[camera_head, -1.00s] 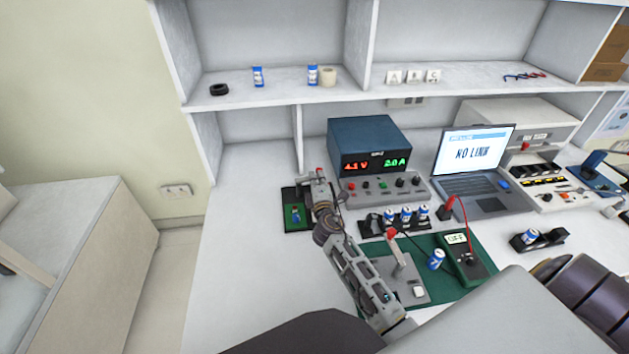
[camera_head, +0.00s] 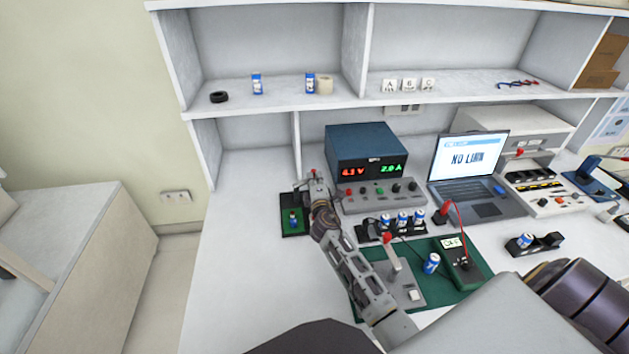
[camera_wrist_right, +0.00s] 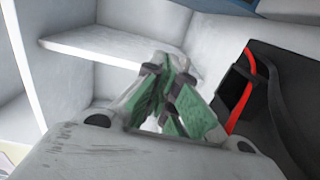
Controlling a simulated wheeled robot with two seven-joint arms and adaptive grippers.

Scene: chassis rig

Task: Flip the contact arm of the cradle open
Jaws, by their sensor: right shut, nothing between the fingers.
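The cradle appears to be the grey fixture (camera_head: 408,291) on the green mat, partly hidden behind my right forearm. Its contact arm (camera_head: 394,256), with a red knob, stands up at a slight tilt; I cannot tell whether that is open or closed. My right gripper (camera_head: 314,178) is well behind and left of the fixture, apart from it, above the bench beside the power supply. In the right wrist view its green-padded fingers (camera_wrist_right: 170,104) are shut and empty, and the cradle cannot be made out. My left gripper is out of view.
A blue-and-white cell (camera_head: 432,263) and a multimeter (camera_head: 462,264) are right of the fixture. A black rack of cells (camera_head: 373,229) lies behind it. The power supply (camera_head: 350,143) stands behind. The bench's left side is clear.

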